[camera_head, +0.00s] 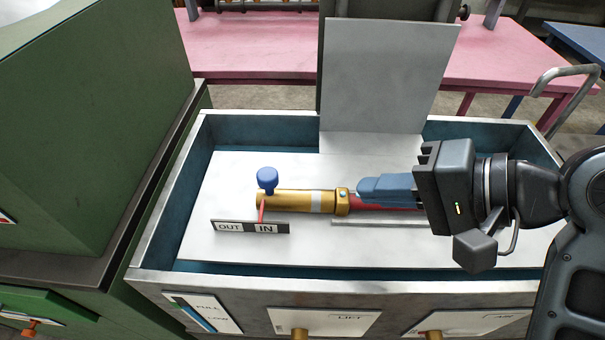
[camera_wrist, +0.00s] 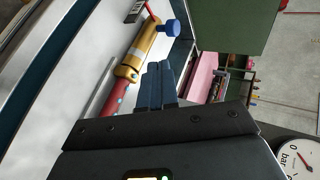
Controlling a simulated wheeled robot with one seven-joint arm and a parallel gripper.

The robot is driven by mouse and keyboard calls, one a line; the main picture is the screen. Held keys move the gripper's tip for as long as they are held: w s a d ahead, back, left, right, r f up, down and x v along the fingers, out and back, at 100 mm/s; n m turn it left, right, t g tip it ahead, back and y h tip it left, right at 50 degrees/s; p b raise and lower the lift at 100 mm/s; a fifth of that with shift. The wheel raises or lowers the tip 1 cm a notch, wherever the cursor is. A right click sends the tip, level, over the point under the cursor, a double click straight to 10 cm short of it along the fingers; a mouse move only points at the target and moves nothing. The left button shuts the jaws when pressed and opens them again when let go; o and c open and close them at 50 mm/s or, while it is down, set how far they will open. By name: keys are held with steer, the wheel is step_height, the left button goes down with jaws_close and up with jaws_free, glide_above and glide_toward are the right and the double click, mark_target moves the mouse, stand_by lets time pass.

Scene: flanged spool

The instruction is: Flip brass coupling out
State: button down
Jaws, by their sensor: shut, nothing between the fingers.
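The brass coupling (camera_head: 290,201) lies level across the white top of the tray, with a pale band around it and a red shaft on its right. A blue knob (camera_head: 267,178) stands up from its left end. A red pointer (camera_head: 262,209) at that end reaches down to the OUT/IN plate (camera_head: 250,227), at the IN side. In the wrist view the coupling (camera_wrist: 138,52) and blue knob (camera_wrist: 169,28) lie beyond the fingers. My gripper (camera_head: 362,190) is shut and empty, its blue fingers just right of the coupling, over the red shaft. Whether they touch it I cannot tell.
A metal-walled tray (camera_head: 160,225) surrounds the white top. A grey upright panel (camera_head: 385,75) stands behind the shaft. A green cabinet (camera_head: 90,120) is at the left, and a pink table (camera_head: 250,45) is behind. The white surface left of the knob is clear.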

glide_toward(277, 182)
step_height(277, 182, down, 3)
steer(key=w+a, duration=0.1)
steer(key=a, duration=0.1)
steer(key=w+a, duration=0.1)
steer(key=shift+a+f, duration=0.1)
steer(key=shift+a, duration=0.25)
steer(key=shift+w+a, duration=0.3)
steer(key=shift+a, duration=0.2)
steer(key=a+p, duration=0.4)
steer(key=a, duration=0.1)
steer(key=shift+w+a, duration=0.1)
steer(key=shift+a, duration=0.1)
